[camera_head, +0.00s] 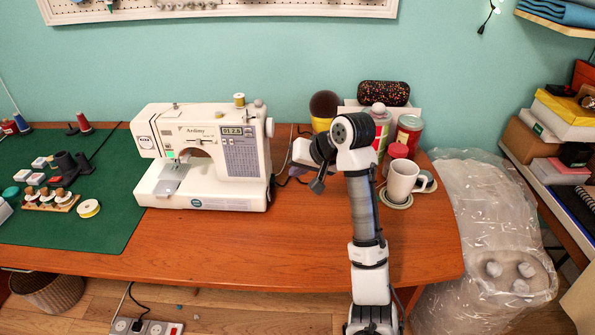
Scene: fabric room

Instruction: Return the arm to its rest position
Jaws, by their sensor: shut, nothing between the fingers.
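My arm (363,215) rises from the bottom edge, right of the middle, and bends at a rounded white and dark joint above the back of the table. From there it folds to the left. My gripper (317,186) is small and dark at the end of this fold, pointing down over the table between the sewing machine and the white mug. It is shut and holds nothing. The arm hides part of the things behind it.
A white sewing machine (203,157) stands left of my gripper on the wooden table (300,246). The table's front middle is clear.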

